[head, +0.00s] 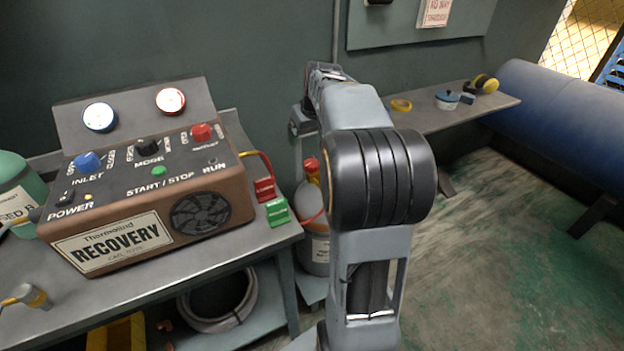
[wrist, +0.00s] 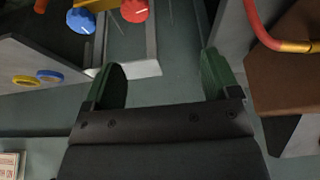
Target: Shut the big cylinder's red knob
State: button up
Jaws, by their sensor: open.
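In the wrist view, a red knob (wrist: 134,10) and a blue knob (wrist: 80,20) are at the top edge, beyond my fingertips. The red one looks like the cylinder's knob, but I cannot be sure. My gripper (wrist: 160,78) is open and empty, its green-padded fingers apart and not touching either knob. I cannot make out the gripper in the head view.
The brown recovery machine (head: 200,258) sits on the workbench (head: 235,250) at left. A red tag (head: 265,188) and a green tag (head: 277,211) are beside it. Its red-yellow pipe (wrist: 265,30) is right of my gripper. A shelf (head: 430,121) and a blue tank (head: 560,125) are at right.

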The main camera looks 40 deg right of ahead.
jog(key=b, duration=0.2)
send_near(311, 162)
jog(key=b+x, duration=0.2)
jog(key=x, duration=0.7)
jog(key=shift+f, duration=0.1)
jog(key=c, duration=0.9)
